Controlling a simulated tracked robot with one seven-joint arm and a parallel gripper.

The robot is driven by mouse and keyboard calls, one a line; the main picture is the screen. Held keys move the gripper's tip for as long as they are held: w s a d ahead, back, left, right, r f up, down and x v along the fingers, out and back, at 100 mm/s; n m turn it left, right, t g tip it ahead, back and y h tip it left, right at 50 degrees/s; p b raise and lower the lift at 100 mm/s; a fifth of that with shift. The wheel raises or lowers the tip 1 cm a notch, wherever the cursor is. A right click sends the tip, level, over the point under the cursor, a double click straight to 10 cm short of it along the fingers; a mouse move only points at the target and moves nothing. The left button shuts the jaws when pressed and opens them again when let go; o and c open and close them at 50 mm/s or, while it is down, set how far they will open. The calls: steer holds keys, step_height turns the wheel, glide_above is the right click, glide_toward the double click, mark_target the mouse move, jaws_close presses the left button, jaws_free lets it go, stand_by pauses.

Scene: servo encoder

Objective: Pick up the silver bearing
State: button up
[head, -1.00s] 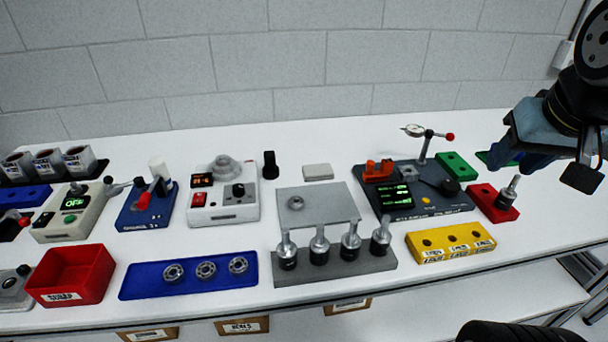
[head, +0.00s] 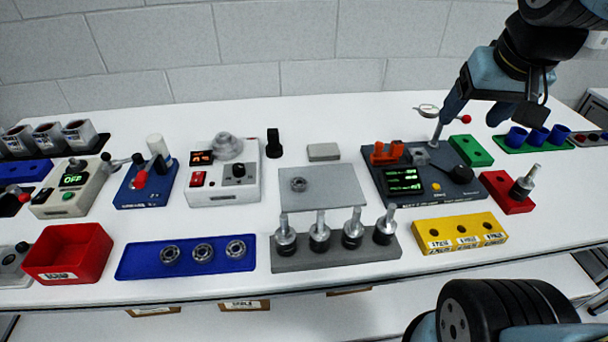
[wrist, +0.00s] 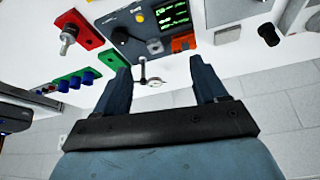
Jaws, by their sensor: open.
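Three silver ring bearings lie in a row in the blue tray (head: 128,262) at the table's front: a left one (head: 170,254), a middle one (head: 202,252) and a right one (head: 235,248). Another silver bearing (head: 299,184) lies on the grey plate (head: 335,190) at mid-table. My gripper (head: 490,112) is high at the back right, far from all the bearings. Its jaws are apart and empty, as the wrist view (wrist: 160,70) also shows. No bearing can be made out in the wrist view.
A grey block (head: 330,264) with several upright metal-topped pins stands right of the blue tray. A red bin (head: 70,252) is left of it. Near my gripper are the dark tester (head: 425,206) with its dial gauge (head: 428,111), and a green block (head: 470,150).

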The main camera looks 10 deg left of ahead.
steer(key=w+a+f+n+g, duration=0.1)
steer(key=w+a+f+n, duration=0.1)
steer(key=w+a, duration=0.4)
steer(key=n+g, duration=0.3)
steer(key=g, duration=0.1)
glide_above(298, 177)
steer(key=s, duration=0.2)
step_height(298, 177, down, 10)
steer(key=f, duration=1.3)
steer(key=shift+w+d+f, duration=0.15)
steer(key=shift+w+f, duration=0.05)
steer(key=shift+w, duration=0.1)
steer(key=shift+c, duration=0.2)
steer(key=c, duration=1.1)
